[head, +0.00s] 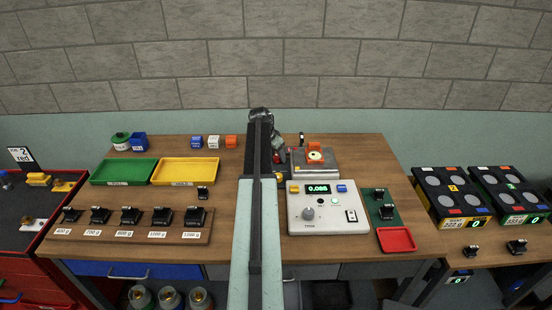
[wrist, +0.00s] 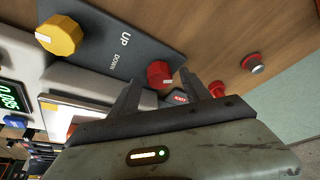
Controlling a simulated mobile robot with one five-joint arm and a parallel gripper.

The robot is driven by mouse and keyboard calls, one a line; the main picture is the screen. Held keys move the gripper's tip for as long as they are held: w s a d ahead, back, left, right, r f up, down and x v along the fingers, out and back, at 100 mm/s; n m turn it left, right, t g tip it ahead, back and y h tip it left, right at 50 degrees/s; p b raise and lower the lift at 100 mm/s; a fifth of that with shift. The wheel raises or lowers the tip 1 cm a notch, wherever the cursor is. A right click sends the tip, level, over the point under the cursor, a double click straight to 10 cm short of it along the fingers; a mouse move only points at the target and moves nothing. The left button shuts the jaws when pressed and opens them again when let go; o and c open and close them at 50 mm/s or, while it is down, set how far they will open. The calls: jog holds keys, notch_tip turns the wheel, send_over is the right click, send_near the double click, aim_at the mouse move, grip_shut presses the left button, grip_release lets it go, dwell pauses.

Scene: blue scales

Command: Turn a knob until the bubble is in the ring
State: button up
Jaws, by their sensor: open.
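In the wrist view, a dark grey panel marked UP and DOWN (wrist: 112,48) carries a yellow knob (wrist: 60,35) at upper left and a red knob (wrist: 160,73) near its lower right end. My gripper (wrist: 161,78) is open, with the red knob between its fingertips in the picture; I cannot tell whether they touch it. In the head view, my arm largely hides the gripper and knobs. A silver scale plate (head: 325,171) with a round pale and orange piece (head: 315,156) stands to the right of my arm. The bubble and ring are too small to make out.
A white console (head: 328,222) with a green display (head: 318,189) reading about 0.085 stands in front of the plate. Green (head: 124,182) and yellow (head: 186,182) trays and a row of black weights lie left. In the wrist view, a red-topped button (wrist: 252,63) stands right of the gripper.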

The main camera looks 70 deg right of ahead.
grip_shut()
jog(key=n+t, duration=0.1)
jog(key=n, duration=0.1)
jog(key=shift+s+n, duration=0.15)
jog(key=shift+n, duration=0.25)
jog(key=shift+n+t, duration=0.4)
jog(key=shift+n, duration=0.7)
grip_release()
jog(key=shift+h, duration=0.3)
jog(key=p+v, duration=0.7)
jog(key=v, duration=0.1)
jog(key=shift+f, duration=0.1)
